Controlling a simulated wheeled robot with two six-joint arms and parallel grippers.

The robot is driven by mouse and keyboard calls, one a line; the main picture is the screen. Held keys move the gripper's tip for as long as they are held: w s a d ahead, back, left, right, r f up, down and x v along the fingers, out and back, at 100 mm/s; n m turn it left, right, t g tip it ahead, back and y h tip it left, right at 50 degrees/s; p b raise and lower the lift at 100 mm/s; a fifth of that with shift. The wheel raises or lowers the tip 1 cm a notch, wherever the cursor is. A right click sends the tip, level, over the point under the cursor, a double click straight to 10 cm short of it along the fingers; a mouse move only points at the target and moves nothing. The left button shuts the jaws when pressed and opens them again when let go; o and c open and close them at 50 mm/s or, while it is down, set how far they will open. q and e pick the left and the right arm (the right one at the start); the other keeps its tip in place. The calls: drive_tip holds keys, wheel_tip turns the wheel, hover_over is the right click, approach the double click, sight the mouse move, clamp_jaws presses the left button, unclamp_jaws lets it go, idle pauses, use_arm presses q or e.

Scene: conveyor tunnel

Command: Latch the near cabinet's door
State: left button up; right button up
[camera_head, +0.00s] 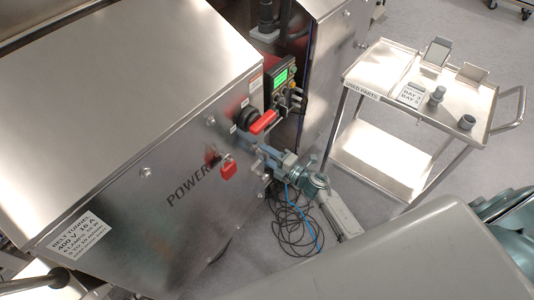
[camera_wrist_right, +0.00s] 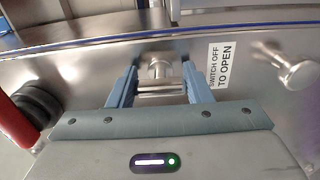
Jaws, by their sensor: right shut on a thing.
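The near cabinet (camera_head: 110,190) is a brushed-steel box marked POWER, and its door face slopes across the left of the head view. My right gripper (camera_head: 268,157) is at the cabinet's right edge. In the right wrist view the gripper (camera_wrist_right: 160,88) is shut on a small metal latch knob (camera_wrist_right: 159,68), with one blue-grey finger on each side. A label (camera_wrist_right: 219,66) beside it reads SWITCH OFF TO OPEN. The red switch handle (camera_head: 264,122) is just above the gripper, and a red padlock (camera_head: 229,170) hangs to its left. My left gripper is not in view.
Black and blue cables (camera_head: 290,222) lie coiled on the floor below my right gripper. A steel cart (camera_head: 390,160) with small parts stands at the right. Another metal knob (camera_wrist_right: 292,70) sticks out near the label.

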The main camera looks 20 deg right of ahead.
drive_tip(key=o, duration=1)
drive_tip(key=shift+b+v, duration=1.4)
drive_tip(key=shift+v, duration=4)
